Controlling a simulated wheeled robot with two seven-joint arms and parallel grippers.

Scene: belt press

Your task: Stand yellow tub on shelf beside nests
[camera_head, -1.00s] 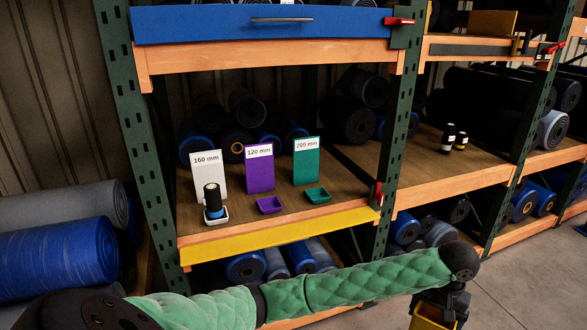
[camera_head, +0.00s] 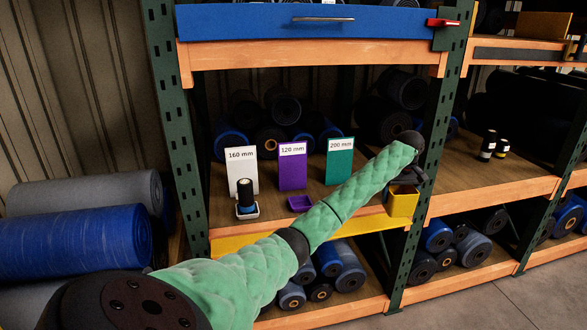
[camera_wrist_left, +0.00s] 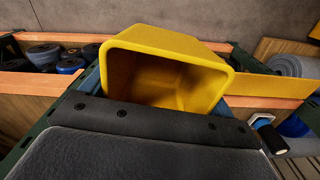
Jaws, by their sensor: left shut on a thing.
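My left gripper (camera_head: 407,180) is shut on the yellow tub (camera_head: 402,203) at the right end of the middle shelf's front edge, near the green post. I cannot tell whether the tub touches the shelf. In the left wrist view the tub (camera_wrist_left: 170,70) is tipped with its open, empty inside toward the camera. The white nest (camera_head: 247,212) holds a dark roller (camera_head: 245,194) upright. The purple nest (camera_head: 300,203) looks empty. The teal nest is hidden behind my left arm. My right gripper is out of view.
Labelled cards, white (camera_head: 241,170), purple (camera_head: 292,166) and teal (camera_head: 339,160), stand behind the nests. A yellow strip (camera_head: 235,244) runs along the shelf front. A blue drawer (camera_head: 320,23) is above. Two dark bottles (camera_head: 488,146) stand on the right-hand shelf.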

